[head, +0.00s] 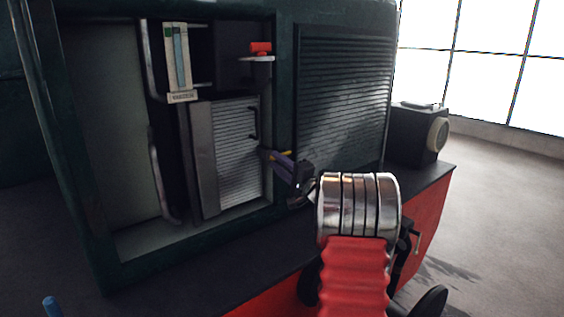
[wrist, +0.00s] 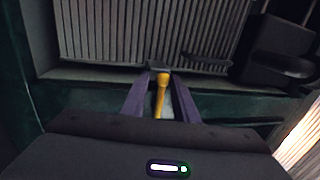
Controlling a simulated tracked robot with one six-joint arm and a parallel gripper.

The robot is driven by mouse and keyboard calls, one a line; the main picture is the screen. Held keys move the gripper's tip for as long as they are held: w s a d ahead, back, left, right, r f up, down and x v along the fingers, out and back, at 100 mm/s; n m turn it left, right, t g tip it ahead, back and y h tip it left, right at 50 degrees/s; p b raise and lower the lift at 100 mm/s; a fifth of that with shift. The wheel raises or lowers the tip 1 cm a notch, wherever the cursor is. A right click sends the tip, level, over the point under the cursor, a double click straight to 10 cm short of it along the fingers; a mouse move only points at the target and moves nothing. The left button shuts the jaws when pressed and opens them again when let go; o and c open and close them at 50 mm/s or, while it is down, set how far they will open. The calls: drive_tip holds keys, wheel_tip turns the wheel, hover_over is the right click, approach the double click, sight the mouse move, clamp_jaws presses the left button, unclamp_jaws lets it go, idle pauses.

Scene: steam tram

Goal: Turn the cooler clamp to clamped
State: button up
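A yellow handle (wrist: 162,86), which looks like the cooler clamp's lever, stands in front of the ribbed cooler panel (wrist: 140,30) in the wrist view. In the head view only a bit of the yellow handle (head: 286,154) shows beside my gripper (head: 275,158). My gripper (wrist: 161,76) has two purple fingers, one on each side of the handle, with gaps visible between handle and fingers. It is open around the handle. The clamp's base and its marked position are hidden or too dark to tell.
The cooler panel (head: 238,150) sits inside a dark green cabinet opening. A red knob (head: 260,48) and a gauge (head: 179,60) are above it. A louvred panel (head: 344,95) is to the right. A dark box with a round pale end (head: 437,134) stands farther right.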

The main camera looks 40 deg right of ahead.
drive_tip(key=shift+o, duration=0.5)
drive_tip(key=shift+d, duration=0.15)
drive_tip(key=shift+s+r, duration=0.1)
drive_tip(key=s+f, duration=0.3)
drive_tip(key=s, duration=1)
drive_tip(key=shift+s+a, duration=0.2)
drive_tip(key=shift+a, duration=0.25)
drive_tip(key=shift+m, duration=0.3)
